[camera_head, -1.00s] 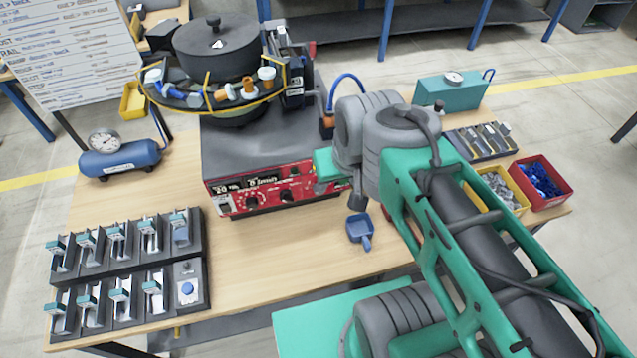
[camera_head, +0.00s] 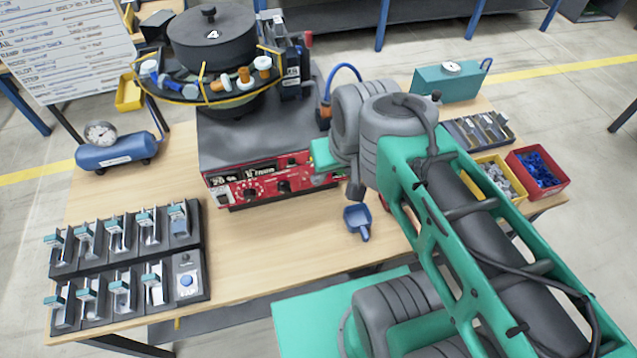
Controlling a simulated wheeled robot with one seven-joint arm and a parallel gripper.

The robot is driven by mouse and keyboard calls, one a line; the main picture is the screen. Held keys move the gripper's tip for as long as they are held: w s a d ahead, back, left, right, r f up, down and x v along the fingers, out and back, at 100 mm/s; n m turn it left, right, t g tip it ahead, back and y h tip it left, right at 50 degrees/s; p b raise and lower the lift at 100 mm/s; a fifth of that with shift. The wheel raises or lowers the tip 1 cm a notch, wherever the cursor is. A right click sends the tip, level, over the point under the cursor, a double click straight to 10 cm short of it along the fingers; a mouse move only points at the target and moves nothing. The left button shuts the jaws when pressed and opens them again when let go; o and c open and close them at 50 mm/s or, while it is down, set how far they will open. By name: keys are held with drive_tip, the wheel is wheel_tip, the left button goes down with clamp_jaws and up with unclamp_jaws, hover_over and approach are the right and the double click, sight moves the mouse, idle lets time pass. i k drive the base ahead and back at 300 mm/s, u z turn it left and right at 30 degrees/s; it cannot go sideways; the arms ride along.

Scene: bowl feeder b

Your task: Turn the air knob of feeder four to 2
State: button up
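Feeder four is a dark bowl feeder whose lid (camera_head: 212,38) carries a white 4. It stands on a grey base with a red control panel (camera_head: 265,188) in front. The panel has a display (camera_head: 228,180) reading about 20 % and black knobs, one at the left (camera_head: 250,190) and one near the middle (camera_head: 284,187). I cannot read which knob is the air knob or its setting. My gripper (camera_head: 325,160) is at the panel's right end, mostly hidden behind my grey wrist; its fingers cannot be made out, nor whether they touch a knob.
A blue scoop (camera_head: 358,222) lies on the table below my wrist. Yellow (camera_head: 500,172) and red (camera_head: 560,172) bins are at the right. The front middle table is clear.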

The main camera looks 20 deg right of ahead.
sight(315, 180)
drive_tip(key=u, duration=0.5)
drive_tip(key=k, duration=1.2)
drive_tip(key=u, duration=1.1)
drive_tip(key=i, duration=1)
drive_tip(key=z, duration=0.7)
drive_tip(key=i, duration=0.3)
drive_tip(key=z, duration=0.35)
